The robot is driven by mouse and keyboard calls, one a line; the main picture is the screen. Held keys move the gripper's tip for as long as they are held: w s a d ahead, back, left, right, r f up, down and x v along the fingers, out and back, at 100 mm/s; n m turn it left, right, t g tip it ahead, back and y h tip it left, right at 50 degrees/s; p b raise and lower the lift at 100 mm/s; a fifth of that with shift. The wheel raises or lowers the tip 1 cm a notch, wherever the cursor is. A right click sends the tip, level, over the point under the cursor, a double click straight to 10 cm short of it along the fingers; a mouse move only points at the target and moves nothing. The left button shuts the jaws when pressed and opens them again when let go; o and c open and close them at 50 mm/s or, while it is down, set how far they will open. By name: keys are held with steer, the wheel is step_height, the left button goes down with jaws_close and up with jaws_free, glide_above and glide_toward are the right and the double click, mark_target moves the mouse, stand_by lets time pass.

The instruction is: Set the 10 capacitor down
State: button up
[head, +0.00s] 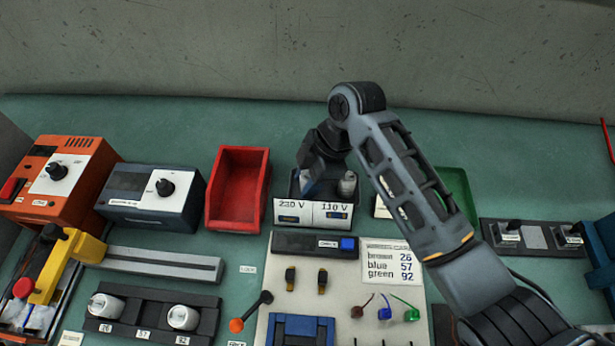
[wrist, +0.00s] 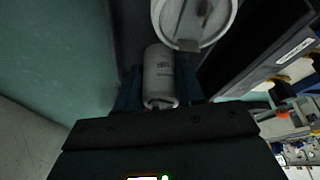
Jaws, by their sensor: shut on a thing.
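My gripper (head: 307,180) is down at the left, 230 V side of a dark two-part bin (head: 313,213) in the head view. In the wrist view, my gripper (wrist: 159,92) is shut on a small pale capacitor (wrist: 160,72), with a blue finger on each side. Its print is too small to read surely. A wider white capacitor (wrist: 196,18) is just beyond it in the wrist view. A grey-white capacitor (head: 347,184) stands in the right, 110 V side of the bin. Whether the held capacitor touches the bin floor cannot be told.
A red bin (head: 237,190) stands left of the dark bin, and a green tray (head: 458,188) lies right, partly behind my arm. In front are a panel (head: 305,262) and a rack (head: 145,319) with two white capacitors. Orange and blue-grey boxes stand at left.

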steer(key=shift+f, duration=0.15)
steer(key=o, duration=0.8)
steer(key=shift+o, duration=0.2)
steer(key=b+v, duration=0.1)
steer(key=v, duration=1.1)
steer(key=shift+r+b, duration=0.25)
steer(key=shift+b, duration=0.05)
